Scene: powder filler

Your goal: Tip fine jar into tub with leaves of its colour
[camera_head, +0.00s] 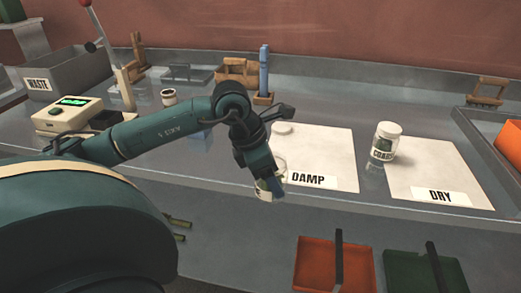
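My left gripper (268,180) is at the bench's front edge, beside the DAMP label. It appears closed around a small, pale jar (265,194), which looks tilted; its label is hidden. A white-lidded jar marked COARSE (384,146) stands upright on the DRY mat (425,168). A white, round lid-like piece (283,128) lies on the DAMP mat (325,155). An orange-red tub (312,262) and a dark green tub (400,270) sit low in front of the bench, each with a dark upright strip. I cannot make out leaves. My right gripper is out of view.
A grey WASTE bin (68,75) stands at the back left, with a cream device with a green display (72,112) in front. Wooden holders (238,70) and a blue upright tool (264,70) stand at the back. A grey tray (480,125) with orange contents is at right.

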